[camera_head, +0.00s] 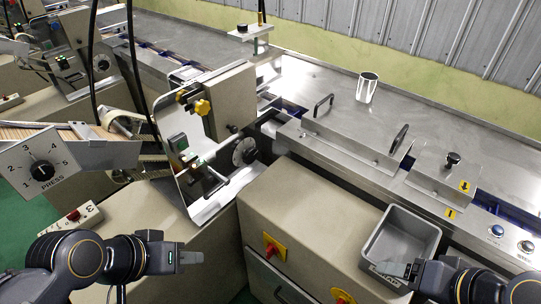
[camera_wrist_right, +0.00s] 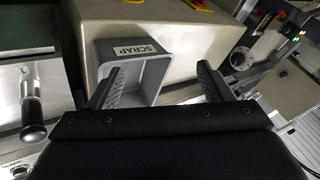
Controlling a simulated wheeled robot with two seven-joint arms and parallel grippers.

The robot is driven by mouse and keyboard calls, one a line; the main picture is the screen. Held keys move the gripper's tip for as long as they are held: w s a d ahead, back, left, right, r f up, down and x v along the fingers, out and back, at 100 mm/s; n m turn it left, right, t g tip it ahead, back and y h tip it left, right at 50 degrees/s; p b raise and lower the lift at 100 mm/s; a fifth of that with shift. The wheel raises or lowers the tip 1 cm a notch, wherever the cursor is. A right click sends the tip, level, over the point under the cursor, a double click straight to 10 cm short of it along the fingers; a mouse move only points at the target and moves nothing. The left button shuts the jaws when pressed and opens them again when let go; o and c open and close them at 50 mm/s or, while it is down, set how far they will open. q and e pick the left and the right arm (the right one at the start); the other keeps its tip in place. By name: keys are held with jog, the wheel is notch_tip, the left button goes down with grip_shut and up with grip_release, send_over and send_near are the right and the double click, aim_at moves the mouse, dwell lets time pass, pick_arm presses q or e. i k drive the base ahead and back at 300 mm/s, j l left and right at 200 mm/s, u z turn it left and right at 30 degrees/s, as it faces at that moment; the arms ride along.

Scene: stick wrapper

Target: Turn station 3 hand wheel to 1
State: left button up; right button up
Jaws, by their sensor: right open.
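A round pale hand wheel (camera_head: 244,152) with a dark centre is on the grey machine housing in the head view. It also shows at the upper right of the right wrist view (camera_wrist_right: 241,58). Its setting is too small to read. A PRESS dial plate (camera_head: 41,171), numbered 1 to 5 around a black knob, stands at the far left. A small box marked 3 (camera_head: 72,218) is below it. My left gripper (camera_head: 190,258) is low and left, below and apart from the wheel. My right gripper (camera_head: 393,269) is open and empty by the grey bin; its two fingers (camera_wrist_right: 159,88) are spread.
The grey SCRAP bin (camera_head: 402,238) is beside my right gripper and shows in the wrist view (camera_wrist_right: 140,62). Black handles (camera_head: 323,105) and a metal cup (camera_head: 367,88) are on the steel deck. A red-yellow switch (camera_head: 273,247) is on the cabinet.

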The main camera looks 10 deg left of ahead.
aim_at(249, 154)
jog(key=j, duration=0.3)
jog(key=j+u, duration=0.1)
jog(key=u, duration=0.7)
jog(key=i+j+u, duration=0.1)
jog(key=u, duration=0.3)
